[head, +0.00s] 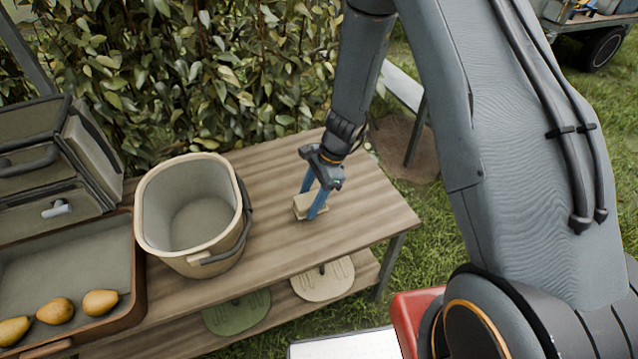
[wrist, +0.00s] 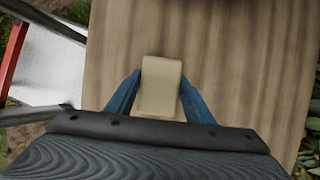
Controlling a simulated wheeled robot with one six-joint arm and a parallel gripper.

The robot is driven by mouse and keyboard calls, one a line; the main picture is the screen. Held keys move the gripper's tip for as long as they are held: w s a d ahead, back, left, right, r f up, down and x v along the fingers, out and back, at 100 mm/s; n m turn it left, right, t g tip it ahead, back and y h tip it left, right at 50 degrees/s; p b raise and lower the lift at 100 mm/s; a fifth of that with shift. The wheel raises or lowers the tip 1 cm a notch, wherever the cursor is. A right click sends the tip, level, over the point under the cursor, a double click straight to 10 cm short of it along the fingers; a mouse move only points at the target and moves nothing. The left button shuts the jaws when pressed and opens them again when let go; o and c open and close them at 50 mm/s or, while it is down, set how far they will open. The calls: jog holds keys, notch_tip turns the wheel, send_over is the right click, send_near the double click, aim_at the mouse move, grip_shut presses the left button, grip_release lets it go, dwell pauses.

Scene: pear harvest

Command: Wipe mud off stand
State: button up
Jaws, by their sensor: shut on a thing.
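My gripper (head: 311,203) is over the right part of the wooden stand (head: 368,208), pointing down. Its blue fingers are shut on a beige, block-shaped sponge (head: 301,207). In the wrist view the sponge (wrist: 161,88) sits between the two fingers, above the striped wooden top (wrist: 235,55). The sponge is at or close to the top; I cannot tell if it touches. I see no clear mud patch on the bare wood. The wood under the sponge is hidden.
A beige bucket (head: 166,255) with a dark handle stands left of my gripper. Further left are a tray (head: 140,285) with three pears (head: 55,311) and a grey case (head: 40,150). Round plates (head: 322,290) lie on the lower shelf. A leafy hedge (head: 230,75) stands behind.

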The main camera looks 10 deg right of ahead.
jog(key=shift+r+p, duration=1.6)
jog(key=shift+r, duration=0.7)
